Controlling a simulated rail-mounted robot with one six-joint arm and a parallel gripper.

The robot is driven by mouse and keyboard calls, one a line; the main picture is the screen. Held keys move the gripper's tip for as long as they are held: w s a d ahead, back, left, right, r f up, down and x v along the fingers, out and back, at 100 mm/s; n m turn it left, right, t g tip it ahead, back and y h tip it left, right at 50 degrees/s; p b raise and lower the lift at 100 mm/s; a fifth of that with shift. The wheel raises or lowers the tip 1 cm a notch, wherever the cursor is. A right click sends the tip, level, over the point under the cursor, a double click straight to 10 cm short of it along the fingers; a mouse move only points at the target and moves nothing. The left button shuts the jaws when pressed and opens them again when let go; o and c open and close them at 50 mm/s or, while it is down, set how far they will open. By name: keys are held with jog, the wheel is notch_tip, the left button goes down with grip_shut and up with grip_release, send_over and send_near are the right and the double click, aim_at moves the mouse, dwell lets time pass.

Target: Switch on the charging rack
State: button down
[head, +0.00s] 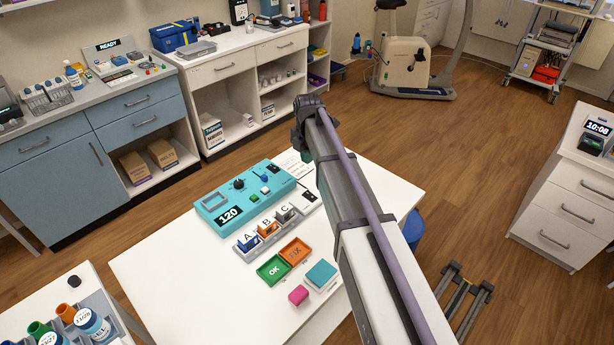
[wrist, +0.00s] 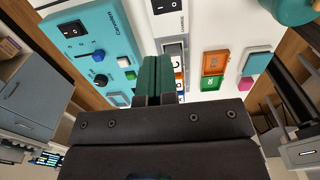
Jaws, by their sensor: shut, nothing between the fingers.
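The charging rack (head: 243,246) is a grey strip on the white table, with slots marked A, B and C holding blue, orange and grey-white items. A black rocker switch (head: 309,196) sits at its right end; a black rocker (wrist: 168,5) also shows at the top of the wrist view. I cannot tell which way it is set. The rack (wrist: 173,46) is partly hidden behind my gripper in the wrist view. My gripper (wrist: 158,62) has its dark green fingers shut and empty, above the table near the rack. In the head view my arm mostly hides it.
A teal console (head: 215,203) showing 120 stands beside the rack, with its own black rocker (wrist: 73,29), knob and slider. Green OK (head: 273,269) and orange (head: 295,251) trays, a teal-topped block (head: 321,273) and a pink block (head: 298,295) lie in front. The table's left front is clear.

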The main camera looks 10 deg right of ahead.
jog(key=shift+s+d+r, duration=0.25)
jog(key=shift+s+d, duration=0.1)
jog(key=shift+s, duration=0.2)
notch_tip(320, 180, up, 14)
jog(key=s+d+p, duration=0.1)
jog(key=p, duration=1.3)
jog(key=shift+s, duration=0.3)
